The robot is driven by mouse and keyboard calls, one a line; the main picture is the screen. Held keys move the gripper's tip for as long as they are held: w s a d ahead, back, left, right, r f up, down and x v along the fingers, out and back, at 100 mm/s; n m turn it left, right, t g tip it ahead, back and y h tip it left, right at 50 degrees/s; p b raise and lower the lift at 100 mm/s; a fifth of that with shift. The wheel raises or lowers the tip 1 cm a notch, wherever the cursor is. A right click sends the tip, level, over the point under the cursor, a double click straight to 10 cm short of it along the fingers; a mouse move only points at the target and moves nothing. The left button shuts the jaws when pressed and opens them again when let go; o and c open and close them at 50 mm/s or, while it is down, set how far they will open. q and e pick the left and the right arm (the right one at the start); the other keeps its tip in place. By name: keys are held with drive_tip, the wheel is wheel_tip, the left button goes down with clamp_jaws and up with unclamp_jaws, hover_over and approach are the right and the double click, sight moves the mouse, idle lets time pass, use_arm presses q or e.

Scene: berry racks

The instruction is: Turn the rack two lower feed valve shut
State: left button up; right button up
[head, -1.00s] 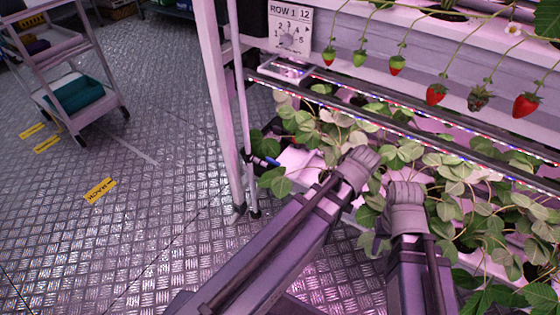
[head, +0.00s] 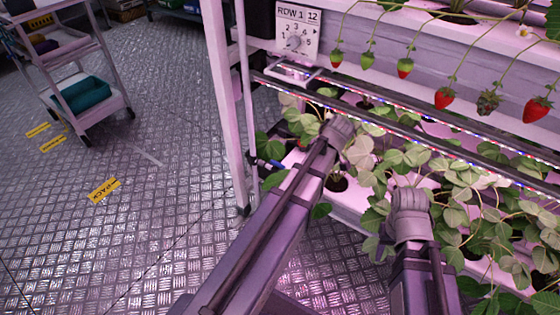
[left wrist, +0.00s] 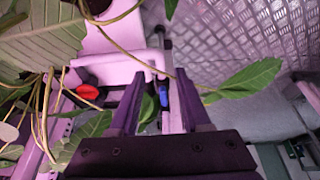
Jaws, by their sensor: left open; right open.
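A small blue valve handle (head: 268,162) sits on a thin pipe beside the white rack post, low at the rack's left end. In the left wrist view a blue handle (left wrist: 163,94) lies between the fingers of my left gripper (left wrist: 160,72), which is open. I cannot tell how far the handle is from the fingers. A round red knob (left wrist: 88,91) is left of the fingers. In the head view leaves hide my left fingertips. My right gripper (head: 411,205) is seen from behind over the plants, its fingers hidden.
Strawberry leaves (head: 480,170) crowd the rack, and some cross the left wrist view. LED bars (head: 400,125) run above the plants. A cart (head: 85,95) stands at the left, with open floor between.

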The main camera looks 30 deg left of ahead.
use_arm(q)
approach(278, 163)
drive_tip(key=x, duration=0.5)
drive_tip(key=shift+d, duration=0.1)
drive_tip(key=shift+b+x, duration=0.65)
drive_tip(key=shift+x, duration=0.15)
drive_tip(key=shift+b+x, duration=0.75)
drive_tip(key=shift+x, duration=0.1)
drive_tip(key=shift+c, duration=0.2)
clamp_jaws()
